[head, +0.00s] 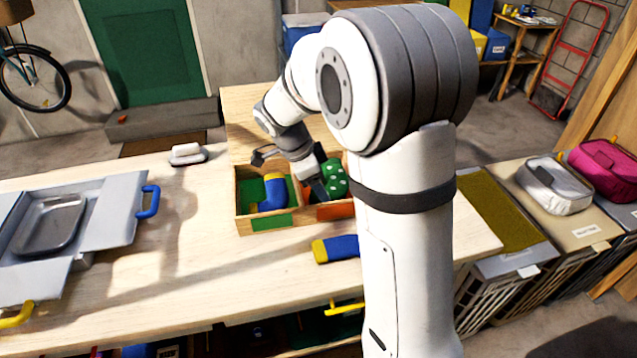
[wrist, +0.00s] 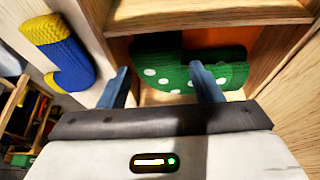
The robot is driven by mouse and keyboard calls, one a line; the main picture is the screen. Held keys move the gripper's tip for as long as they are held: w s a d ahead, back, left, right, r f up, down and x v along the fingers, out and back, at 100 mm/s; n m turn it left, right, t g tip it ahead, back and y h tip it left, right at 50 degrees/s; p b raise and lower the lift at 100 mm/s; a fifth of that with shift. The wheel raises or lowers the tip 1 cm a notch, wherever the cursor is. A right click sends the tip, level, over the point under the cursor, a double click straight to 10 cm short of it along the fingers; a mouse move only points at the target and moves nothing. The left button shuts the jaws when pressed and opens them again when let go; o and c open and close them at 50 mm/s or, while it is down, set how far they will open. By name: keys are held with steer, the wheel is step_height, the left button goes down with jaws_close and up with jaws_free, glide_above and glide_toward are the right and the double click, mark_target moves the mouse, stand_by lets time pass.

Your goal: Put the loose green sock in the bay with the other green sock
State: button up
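A green sock with white dots (head: 335,178) lies in the orange-lined bay (head: 335,211) of the wooden box. In the wrist view, the dotted green sock (wrist: 165,77) lies beyond and between my fingers, with more green fabric (wrist: 225,72) at its right; I cannot tell whether that is a second sock. My gripper (head: 318,190) is low over this bay, pointing down. In the wrist view my gripper (wrist: 160,72) has its fingers wide apart. The right finger overlaps the green fabric; contact cannot be told. My arm hides the right part of the box.
A blue and yellow sock (head: 272,195) lies in the green-lined left bay. Another blue and yellow sock (head: 337,248) lies on the table before the box. Wooden walls (wrist: 210,13) bound the bay. A grey case (head: 110,240) and a white brush-like object (head: 188,153) stand left.

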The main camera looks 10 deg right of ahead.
steer(key=shift+o, duration=0.7)
steer(key=shift+r+p, duration=0.7)
steer(key=shift+p, duration=0.15)
steer(key=v, duration=1.1)
steer(key=s+d+f+n+t+y, duration=0.1)
steer(key=s+d+f+n+y, duration=0.1)
steer(key=s+n, duration=0.7)
steer(key=s+d+f+n+t+y, duration=0.1)
steer(key=s+d+f+n+y, duration=0.1)
steer(key=s+n, duration=0.7)
steer(key=s, duration=0.3)
steer(key=shift+f, duration=0.35)
steer(key=shift+s, duration=0.1)
